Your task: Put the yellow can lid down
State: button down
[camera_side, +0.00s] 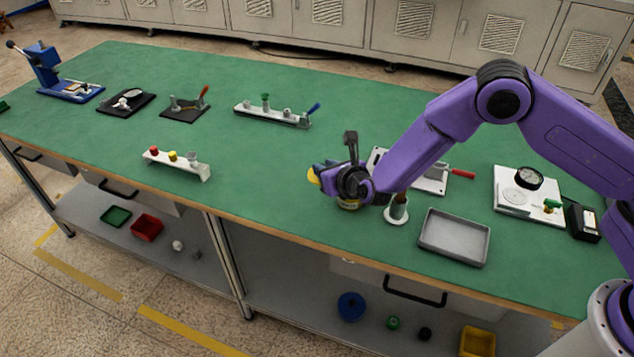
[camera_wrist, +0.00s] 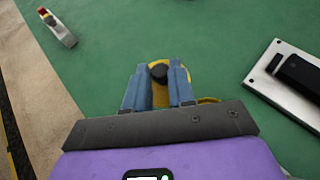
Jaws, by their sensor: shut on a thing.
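The yellow can lid (camera_side: 313,176) shows its edge at the left of my gripper (camera_side: 324,172) in the side view. In the wrist view my gripper (camera_wrist: 159,75) is shut on the lid (camera_wrist: 160,97), with its blue fingers on either side of the dark knob. The lid seems tilted and held above the green table. A round can (camera_side: 348,206) with a yellowish band stands below my wrist, largely hidden by it. A yellow rim (camera_wrist: 208,100) shows just right of the fingers in the wrist view, perhaps the can's.
A grey tray (camera_side: 454,238) and a white-based post (camera_side: 396,212) stand to the right. A plate with a red handle (camera_side: 462,173) lies behind my arm. A rack with coloured knobs (camera_side: 178,163) stands to the left, with bare green table between.

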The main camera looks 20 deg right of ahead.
jog(key=w+f, duration=0.1)
jog(key=w+a+f, duration=0.1)
jog(key=f, duration=0.1)
jog(key=shift+w+a+f, duration=0.1)
jog(key=shift+w+f, duration=0.05)
jog(key=shift+w, duration=0.1)
jog(key=shift+f, duration=1.55)
jog(key=shift+f, duration=0.15)
jog(key=c, duration=1)
grip_release()
jog(key=shift+o, duration=0.2)
jog(key=shift+s+r, duration=0.3)
jog(key=shift+r, duration=0.05)
jog(key=v, duration=1.1)
jog(key=shift+s, duration=0.15)
